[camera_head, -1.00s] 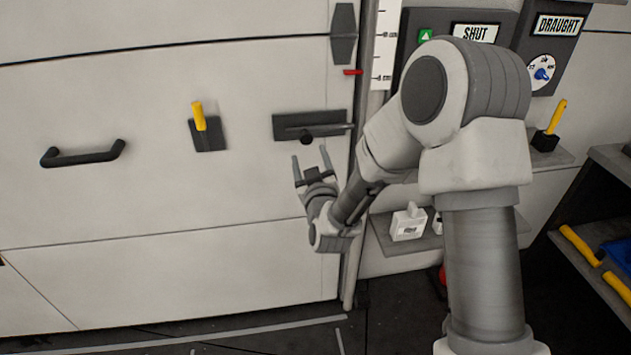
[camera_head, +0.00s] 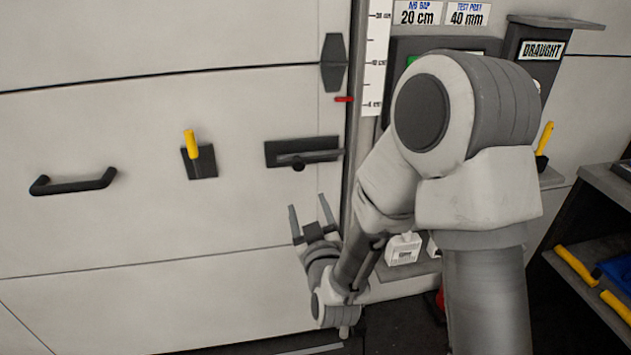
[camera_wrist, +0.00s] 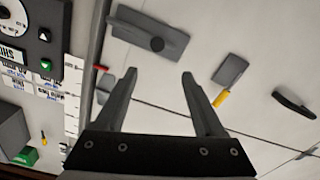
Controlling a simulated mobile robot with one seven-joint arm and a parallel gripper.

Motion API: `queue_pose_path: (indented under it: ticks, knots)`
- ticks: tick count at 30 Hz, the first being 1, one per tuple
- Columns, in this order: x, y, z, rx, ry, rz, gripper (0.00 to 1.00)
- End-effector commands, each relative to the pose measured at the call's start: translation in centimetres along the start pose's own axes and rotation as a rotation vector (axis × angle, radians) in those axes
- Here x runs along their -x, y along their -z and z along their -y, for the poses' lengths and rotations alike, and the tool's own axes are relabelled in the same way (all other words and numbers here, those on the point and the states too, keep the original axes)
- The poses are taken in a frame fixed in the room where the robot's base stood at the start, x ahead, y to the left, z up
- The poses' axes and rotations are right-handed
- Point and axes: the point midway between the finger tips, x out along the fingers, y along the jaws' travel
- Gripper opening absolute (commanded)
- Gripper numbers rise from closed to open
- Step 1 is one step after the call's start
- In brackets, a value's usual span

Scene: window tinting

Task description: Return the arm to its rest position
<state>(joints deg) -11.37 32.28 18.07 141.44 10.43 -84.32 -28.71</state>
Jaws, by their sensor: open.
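My gripper (camera_head: 309,212) is open and empty in the head view, in front of the large pale door panel (camera_head: 110,225). It sits below the dark latch plate with a lever (camera_head: 303,153) and does not touch it. In the wrist view my gripper (camera_wrist: 160,78) also shows its two fingers apart with nothing between them. The latch plate (camera_wrist: 140,32) lies beyond the fingertips there. My arm is bent, with its elbow at the right of the head view.
The panel carries a black handle (camera_head: 73,184) and a yellow-handled plate (camera_head: 201,160). Right of it are a ruler strip (camera_head: 376,60), the DRAUGHT box (camera_head: 540,60) and a small white box (camera_head: 403,249) on a ledge. Shelves with yellow-handled tools (camera_head: 577,266) stand far right.

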Motion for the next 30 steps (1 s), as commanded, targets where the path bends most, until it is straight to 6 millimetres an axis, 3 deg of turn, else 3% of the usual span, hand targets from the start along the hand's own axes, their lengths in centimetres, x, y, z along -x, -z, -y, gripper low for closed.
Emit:
queue_pose_path:
  ticks: [7,11,17,23,30]
  knots:
    - [-0.3,1.4,-1.3,-0.008,0.018,0.045,0.7]
    - [-0.3,3.2,-3.1,-0.026,0.047,0.129,0.7]
    - [1.3,5.5,-6.6,-0.063,0.074,0.295,0.7]
    - [4.8,7.7,-10.1,-0.114,0.071,0.469,0.7]
    - [11.3,10.2,-13.9,-0.197,0.035,0.684,0.7]
